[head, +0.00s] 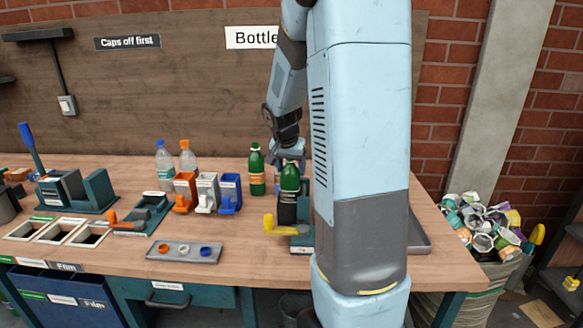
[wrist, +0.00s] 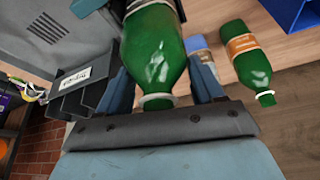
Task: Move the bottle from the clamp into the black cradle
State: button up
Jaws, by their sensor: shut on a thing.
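A green bottle (head: 290,180) stands upright at the teal clamp (head: 301,243) with the yellow handle (head: 270,224). Its lower part looks dark; I cannot tell whether the clamp still grips it. My gripper (head: 288,153) is over its top. In the wrist view my gripper (wrist: 165,92) has a finger on each side of the green bottle (wrist: 157,50), near its uncapped neck, and is shut on it. A black cradle (wrist: 103,75) with a white label shows left of the bottle in the wrist view. In the head view I cannot make it out; my arm covers that side.
A second green bottle (head: 257,172) with an orange label stands close behind to the left. Orange (head: 185,190), white (head: 206,192) and blue (head: 230,193) holders stand left of the clamp. A cap tray (head: 184,252) lies in front. A tray edge (head: 419,232) shows right of my arm.

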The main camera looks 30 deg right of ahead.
jog(key=shift+f, duration=0.7)
jog(key=o, duration=1.5)
jog(key=shift+o, duration=0.2)
jog(key=v, duration=1.4)
jog(key=s+a+r+n+t+y, duration=0.1)
jog(key=s+a+n, duration=0.4)
jog(key=s, duration=0.6)
jog(key=s+a+r+n+t+y, duration=0.1)
jog(key=s+a+n, duration=0.3)
jog(key=s+a, duration=0.6)
jog(key=shift+s+r+n+t+y, duration=0.2)
jog(key=shift+s+n+t+y, duration=0.15)
jog(key=shift+s+y, duration=0.35)
